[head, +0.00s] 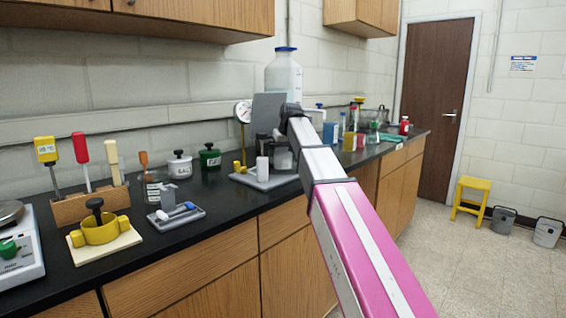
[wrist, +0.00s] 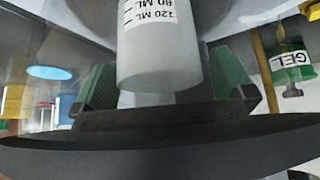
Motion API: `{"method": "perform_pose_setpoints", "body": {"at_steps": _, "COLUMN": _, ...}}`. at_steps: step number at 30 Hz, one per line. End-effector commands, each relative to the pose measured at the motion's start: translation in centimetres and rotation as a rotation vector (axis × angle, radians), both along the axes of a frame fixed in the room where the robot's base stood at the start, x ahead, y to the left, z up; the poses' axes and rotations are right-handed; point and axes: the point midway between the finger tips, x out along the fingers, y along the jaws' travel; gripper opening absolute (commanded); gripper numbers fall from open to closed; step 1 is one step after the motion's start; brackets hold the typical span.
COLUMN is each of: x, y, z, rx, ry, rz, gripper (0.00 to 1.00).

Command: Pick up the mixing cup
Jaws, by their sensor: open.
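The mixing cup (wrist: 150,62) is a pale, translucent cylinder with a white label reading 120 ML and 80 ML. It fills the top middle of the wrist view, between the two green fingers of my gripper (wrist: 165,92). The fingers are apart, one on each side of the cup, and I see gaps between them and it. In the head view, a small white cylinder (head: 262,166) stands on a grey tray (head: 268,181) by my arm's end. I cannot tell if it is the cup. My arm hides part of that spot.
A green GEL jar (head: 210,157) and a white jar (head: 180,166) stand left of the tray. A large white bottle (head: 284,75) stands behind my arm. Several items crowd the counter to the right. Nearer left are a yellow clamp (head: 98,232) and a tool rack (head: 88,203).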

Motion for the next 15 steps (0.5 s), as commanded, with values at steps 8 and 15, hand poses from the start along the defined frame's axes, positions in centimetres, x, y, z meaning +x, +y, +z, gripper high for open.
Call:
{"method": "perform_pose_setpoints", "body": {"at_steps": 8, "x": -0.03, "y": -0.01, "z": 0.04, "rx": 0.0, "ry": 0.0, "rz": 0.0, "gripper": 0.5}}
{"method": "perform_pose_setpoints", "body": {"at_steps": 15, "x": -0.03, "y": -0.01, "z": 0.05, "rx": 0.0, "ry": 0.0, "rz": 0.0, "gripper": 0.5}}
